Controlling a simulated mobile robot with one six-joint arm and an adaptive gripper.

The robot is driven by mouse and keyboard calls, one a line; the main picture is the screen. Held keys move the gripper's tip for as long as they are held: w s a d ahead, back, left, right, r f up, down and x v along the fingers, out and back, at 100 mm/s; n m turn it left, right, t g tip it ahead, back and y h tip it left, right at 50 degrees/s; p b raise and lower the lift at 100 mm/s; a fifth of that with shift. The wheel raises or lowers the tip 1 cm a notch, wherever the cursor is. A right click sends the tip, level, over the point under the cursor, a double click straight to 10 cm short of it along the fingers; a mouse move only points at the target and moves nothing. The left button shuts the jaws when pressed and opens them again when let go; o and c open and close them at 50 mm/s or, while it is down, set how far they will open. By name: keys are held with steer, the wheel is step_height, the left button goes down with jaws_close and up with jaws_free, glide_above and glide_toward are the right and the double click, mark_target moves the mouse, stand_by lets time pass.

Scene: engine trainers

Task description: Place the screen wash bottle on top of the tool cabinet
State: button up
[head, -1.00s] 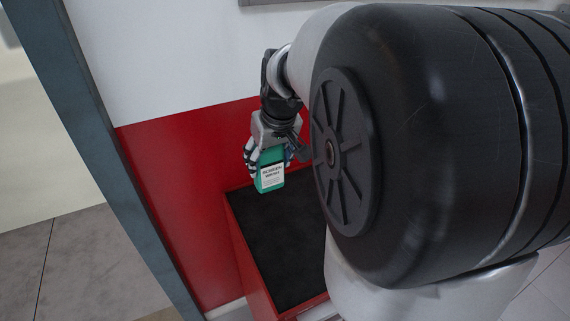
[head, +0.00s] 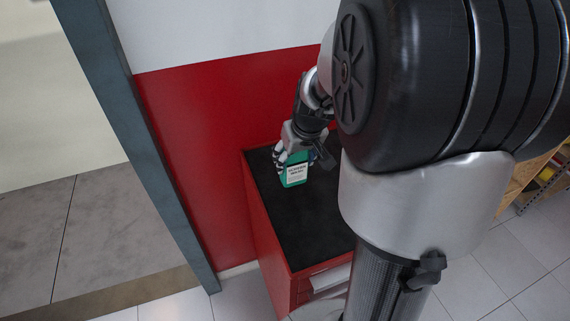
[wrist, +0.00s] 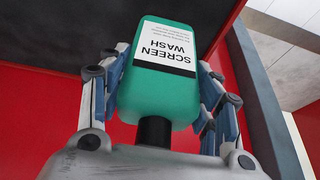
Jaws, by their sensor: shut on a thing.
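The screen wash bottle (head: 294,171) is green with a white label and a black cap. My gripper (head: 292,158) is shut on it. In the wrist view the bottle (wrist: 168,88) sits between the fingers, its cap toward the palm. The tool cabinet (head: 270,243) is red with a black top (head: 315,225). In the head view the bottle appears over the far left part of that top. I cannot tell whether its base touches the surface.
A red and white wall (head: 200,110) stands behind the cabinet. A grey-blue post (head: 140,140) rises to the left. The visible cabinet top is bare in front of the bottle. A shelf with wood and coloured items (head: 540,185) is at the far right.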

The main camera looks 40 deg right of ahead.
mark_target(294, 171)
step_height(294, 171, down, 4)
steer(key=shift+f+b, duration=0.25)
steer(key=shift+b, duration=0.45)
steer(key=shift+f, duration=0.15)
steer(key=o, duration=1.4)
steer(key=p+v, duration=0.3)
steer(key=v, duration=0.9)
steer(key=shift+p, duration=0.4)
